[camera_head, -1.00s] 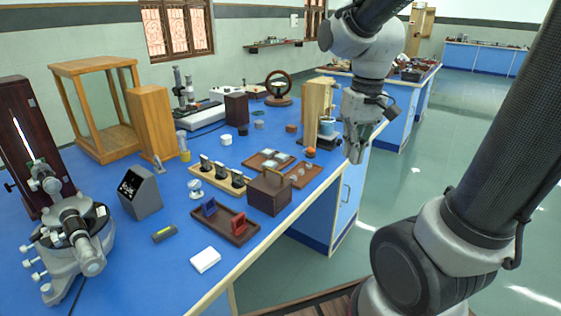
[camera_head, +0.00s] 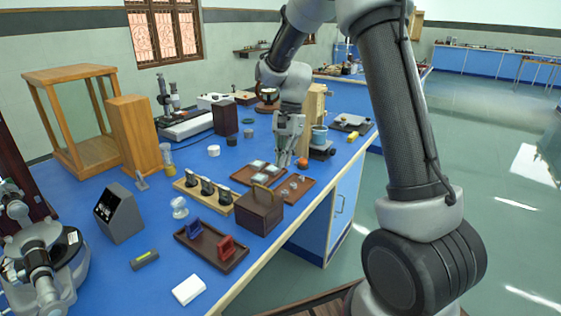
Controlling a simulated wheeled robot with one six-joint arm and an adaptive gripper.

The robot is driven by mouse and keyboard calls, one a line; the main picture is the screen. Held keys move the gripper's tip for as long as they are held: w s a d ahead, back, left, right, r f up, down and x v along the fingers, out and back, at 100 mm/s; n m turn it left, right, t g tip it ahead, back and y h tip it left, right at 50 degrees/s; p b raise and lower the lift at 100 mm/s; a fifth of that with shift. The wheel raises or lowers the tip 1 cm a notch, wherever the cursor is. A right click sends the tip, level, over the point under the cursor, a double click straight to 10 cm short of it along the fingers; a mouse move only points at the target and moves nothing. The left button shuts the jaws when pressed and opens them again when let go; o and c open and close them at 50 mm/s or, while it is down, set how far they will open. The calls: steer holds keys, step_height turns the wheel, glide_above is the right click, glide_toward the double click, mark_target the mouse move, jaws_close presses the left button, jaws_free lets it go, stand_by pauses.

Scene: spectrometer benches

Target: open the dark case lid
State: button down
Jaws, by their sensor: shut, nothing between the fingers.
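A dark brown case (camera_head: 259,214) stands on the blue bench near its front edge, with a brass-coloured handle (camera_head: 265,190) on its top. Its lid looks closed. My gripper (camera_head: 284,162) is shut and empty, pointing down behind and a little to the right of the case, apart from it. It is above the flat brown trays, and its exact height over them is hard to tell.
A brown tray (camera_head: 212,262) with blue and red holders lies in front of the case. A wooden rack (camera_head: 183,190) with dark pieces stands to its left. Flat trays (camera_head: 297,196) lie behind it. An orange ball (camera_head: 302,164) and a wooden block (camera_head: 314,105) are near my gripper.

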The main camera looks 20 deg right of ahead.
mark_target(259, 202)
steer(key=x, duration=0.7)
steer(key=shift+f, duration=0.2)
steer(key=shift+s+a+r, duration=0.5)
steer(key=shift+s+a, duration=0.05)
steer(key=shift+a, duration=0.15)
steer(key=shift+s+a+r, duration=0.5)
steer(key=shift+a+r, duration=0.05)
steer(key=shift+a, duration=0.15)
steer(key=shift+r, duration=0.1)
steer(key=shift+a+r+t+h, duration=0.15)
steer(key=shift+r+t+h, duration=0.15)
steer(key=shift+h, duration=0.1)
